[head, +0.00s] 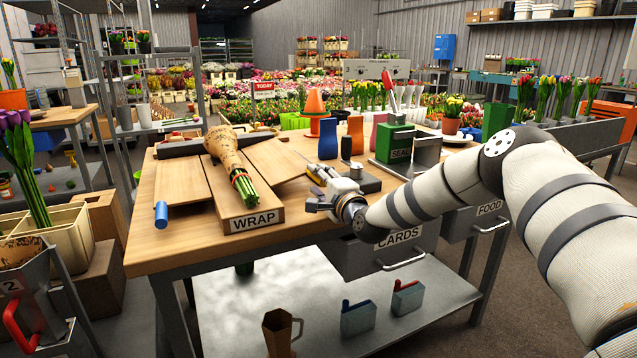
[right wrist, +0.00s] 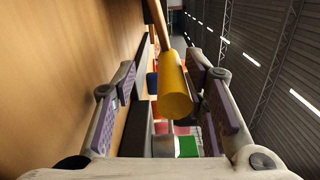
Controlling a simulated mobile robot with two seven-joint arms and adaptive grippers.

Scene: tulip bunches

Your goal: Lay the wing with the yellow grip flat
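The wing with the yellow grip (head: 274,160) is the wooden panel right of the paper-wrapped tulip bunch (head: 224,150). I cannot tell for sure how far it is tilted. Its yellow grip (right wrist: 175,94) shows clearly in the right wrist view, on the end of a wooden piece. My right gripper (head: 318,190) is at the wing's near right corner; in the right wrist view its open fingers (right wrist: 170,100) stand either side of the yellow grip, with gaps. In the head view the gripper mostly hides this grip. My left gripper is not in view.
The other wing (head: 182,182), with a blue grip (head: 161,214), lies left of the bunch. The WRAP board (head: 255,218) is between them. A green SEALS box (head: 395,145), blue vase (head: 328,138) and orange vase (head: 355,134) stand to the right. The table's (head: 190,245) front left is clear.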

